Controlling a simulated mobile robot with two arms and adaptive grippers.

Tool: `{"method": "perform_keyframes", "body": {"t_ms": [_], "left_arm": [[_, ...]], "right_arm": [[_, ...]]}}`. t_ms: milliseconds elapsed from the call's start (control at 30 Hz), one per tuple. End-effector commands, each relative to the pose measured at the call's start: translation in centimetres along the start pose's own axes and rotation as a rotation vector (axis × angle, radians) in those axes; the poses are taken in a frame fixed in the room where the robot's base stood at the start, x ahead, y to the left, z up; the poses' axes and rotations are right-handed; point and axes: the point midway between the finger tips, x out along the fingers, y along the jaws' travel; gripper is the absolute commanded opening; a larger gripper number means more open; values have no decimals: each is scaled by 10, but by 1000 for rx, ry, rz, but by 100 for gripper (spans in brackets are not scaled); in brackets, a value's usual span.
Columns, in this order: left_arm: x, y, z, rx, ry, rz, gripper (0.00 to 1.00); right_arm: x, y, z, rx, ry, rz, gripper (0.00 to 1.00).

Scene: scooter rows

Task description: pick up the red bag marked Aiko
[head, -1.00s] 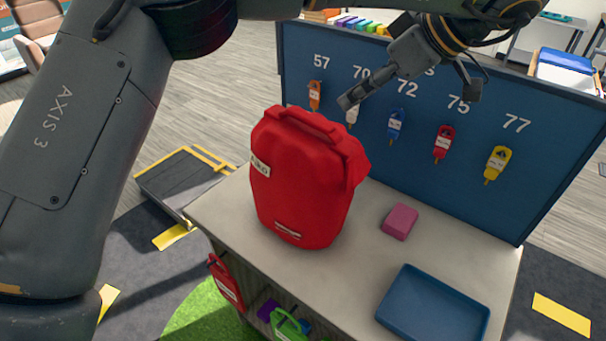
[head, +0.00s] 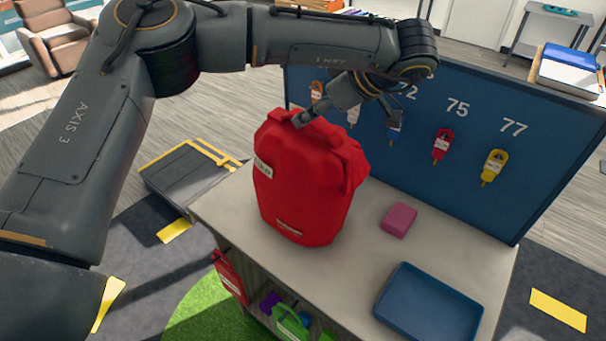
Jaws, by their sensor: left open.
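The red bag (head: 305,190) stands upright on the grey counter (head: 240,222). A white name tag (head: 263,168) sits on its left side; its small letters are only partly legible, ending in "KO". My left gripper (head: 350,119) is open at the bag's top, with its fingers spread. One fingertip overlaps the top handle area at the bag's upper left; the other is to the right, in front of the blue board. I cannot tell whether the fingertip touches the bag. The gripper and forearm hide part of the handle and board. My right gripper is not in view.
A blue board (head: 470,185) with numbered hooks and coloured tags stands behind the bag. A pink block (head: 398,220) and a blue tray (head: 430,303) lie to the right on the counter. Another red bag (head: 230,277) hangs below the counter's left edge.

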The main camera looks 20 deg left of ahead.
Motion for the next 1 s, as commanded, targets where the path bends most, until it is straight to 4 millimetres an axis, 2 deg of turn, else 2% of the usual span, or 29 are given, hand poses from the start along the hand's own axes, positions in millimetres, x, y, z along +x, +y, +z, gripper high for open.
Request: {"method": "perform_keyframes", "body": {"t_ms": [133,367,500,600,1000], "left_arm": [[12,-1,0,1,-2,-1,47],[13,0,1,1,-1,0,45],[13,0,1,1,-1,0,17],[13,0,1,1,-1,0,0],[12,0,0,-1,0,0,0]], "right_arm": [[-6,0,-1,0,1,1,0],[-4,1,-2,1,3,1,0],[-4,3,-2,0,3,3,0],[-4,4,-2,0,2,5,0],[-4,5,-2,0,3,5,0]]}}
